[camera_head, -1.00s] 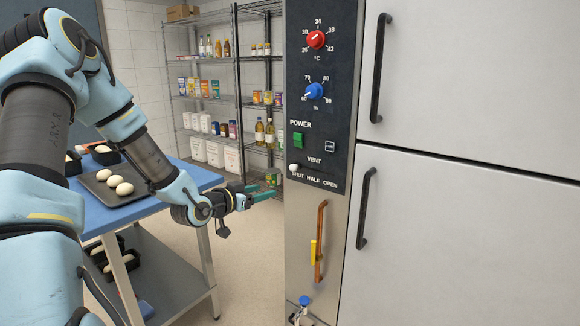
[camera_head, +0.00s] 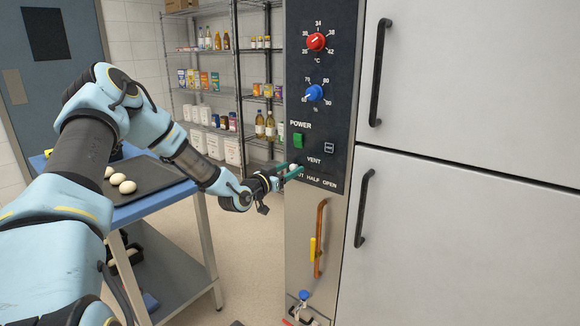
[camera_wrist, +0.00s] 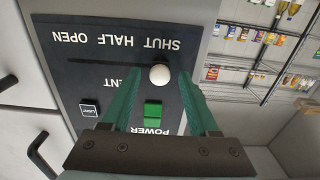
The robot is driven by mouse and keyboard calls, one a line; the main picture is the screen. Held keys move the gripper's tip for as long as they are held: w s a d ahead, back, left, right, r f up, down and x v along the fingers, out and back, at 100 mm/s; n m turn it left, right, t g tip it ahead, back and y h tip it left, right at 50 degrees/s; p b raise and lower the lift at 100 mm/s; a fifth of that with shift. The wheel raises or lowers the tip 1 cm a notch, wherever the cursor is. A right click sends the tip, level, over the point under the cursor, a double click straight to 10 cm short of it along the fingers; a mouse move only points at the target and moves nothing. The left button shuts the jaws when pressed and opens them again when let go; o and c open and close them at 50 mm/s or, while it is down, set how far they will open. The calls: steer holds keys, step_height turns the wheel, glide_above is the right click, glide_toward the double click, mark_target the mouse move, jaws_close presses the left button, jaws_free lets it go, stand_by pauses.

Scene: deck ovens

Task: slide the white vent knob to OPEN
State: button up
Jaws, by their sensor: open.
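The white vent knob (camera_wrist: 160,75) is at the SHUT end of its slot, under the VENT label on the dark control panel (camera_head: 321,60). In the wrist view my gripper (camera_wrist: 150,85) is open, with one green finger on each side of the knob. I cannot tell whether either finger touches it. In the head view my gripper (camera_head: 290,174) is at the panel's left edge. Its fingers hide part of the SHUT label. The HALF and OPEN labels (camera_head: 330,182) lie to the right of the knob and are clear.
A green power switch (camera_head: 298,140) and a square light button (camera_head: 329,147) are just above the slot. Red (camera_head: 316,41) and blue (camera_head: 314,93) dials are higher up. A copper-coloured handle (camera_head: 320,237) hangs below. A blue table with a dough tray (camera_head: 160,178) stands at left.

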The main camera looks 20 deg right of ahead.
mark_target(332, 174)
steer(key=shift+d, duration=0.2)
steer(key=shift+c, duration=0.3)
jaws_close()
stand_by(0.9)
steer(key=s+d+b, duration=0.1)
steer(key=s, duration=0.2)
steer(key=s+d+b, duration=0.2)
steer(key=s, duration=0.1)
steer(key=s+d+b, duration=0.1)
steer(key=s+d, duration=0.1)
steer(key=s, duration=0.2)
steer(key=shift+d+f+b, duration=0.15)
steer(key=shift+d+b, duration=0.1)
steer(key=shift+b, duration=0.1)
steer(key=shift+s+d, duration=0.25)
steer(key=shift+s, duration=0.15)
